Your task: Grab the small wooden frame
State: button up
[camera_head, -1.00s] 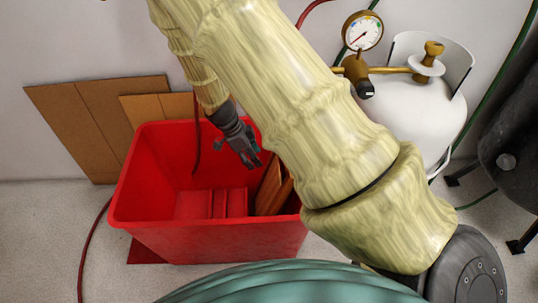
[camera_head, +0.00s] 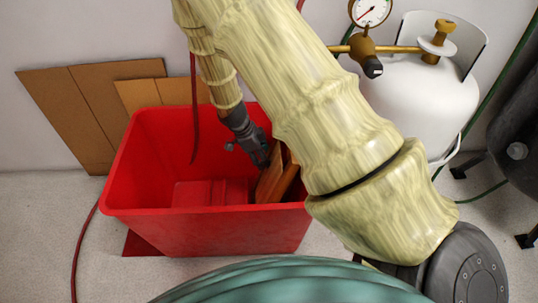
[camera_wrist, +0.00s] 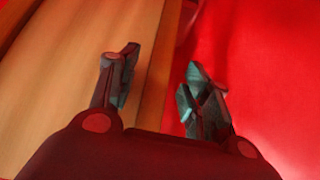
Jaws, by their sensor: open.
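The wooden frame (camera_head: 272,181) leans inside the red bin, against its right side, partly hidden behind my arm. In the wrist view it fills the left, a pale panel (camera_wrist: 60,75) with a darker wooden edge (camera_wrist: 158,70). My gripper (camera_head: 262,162) is down inside the bin at the frame's upper left. In the wrist view my gripper (camera_wrist: 160,80) is open, with the left finger over the panel and the right finger over the red beyond the edge. The frame's edge lies between the fingers. I cannot tell whether either finger touches it.
The red bin (camera_head: 205,235) has high walls around my gripper, with red blocks (camera_head: 205,193) on its floor. Brown boards (camera_head: 65,110) lean on the wall behind. A white gas tank (camera_head: 425,105) with a gauge stands at right. A dark red hose (camera_head: 194,110) hangs into the bin.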

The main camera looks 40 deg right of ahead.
jog(key=shift+b+x, duration=0.65)
jog(key=shift+x, duration=0.85)
jog(key=shift+c, duration=0.2)
grip_shut()
jog(key=shift+r, duration=0.1)
